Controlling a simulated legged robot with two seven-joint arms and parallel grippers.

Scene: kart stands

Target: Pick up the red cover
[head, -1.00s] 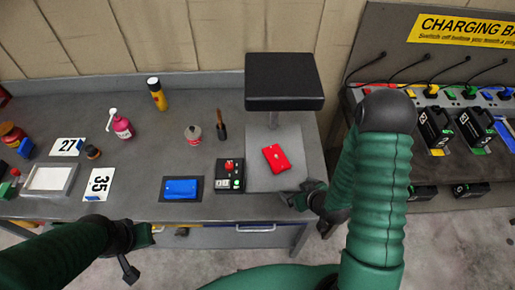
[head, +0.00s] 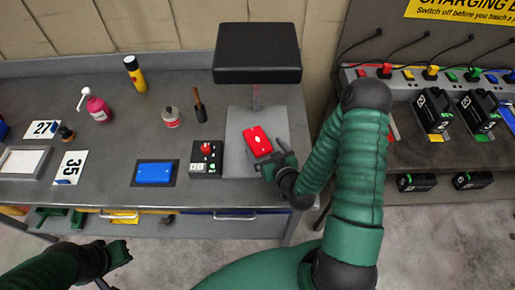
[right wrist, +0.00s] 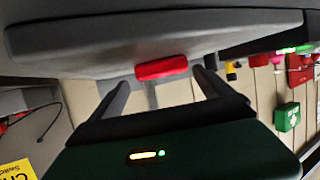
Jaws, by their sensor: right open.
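The red cover (head: 257,141) lies on a light grey plate (head: 236,164) below the black block. My right gripper (head: 277,165) is at the cover's lower right corner, close to it. Whether they touch is not clear. In the right wrist view the cover (right wrist: 161,68) shows edge-on beyond the two spread fingers of my right gripper (right wrist: 158,86), roughly between them. The right gripper is open and holds nothing. My left gripper (head: 118,251) is low at the left, in front of the bench and far from the cover. Its jaws are too small to judge.
A black padded block (head: 257,55) on a post overhangs the plate. A control box with a red button (head: 206,158) and a blue cover (head: 154,173) are to the left. Bottles stand farther left. A charging bench (head: 395,135) with black batteries is to the right.

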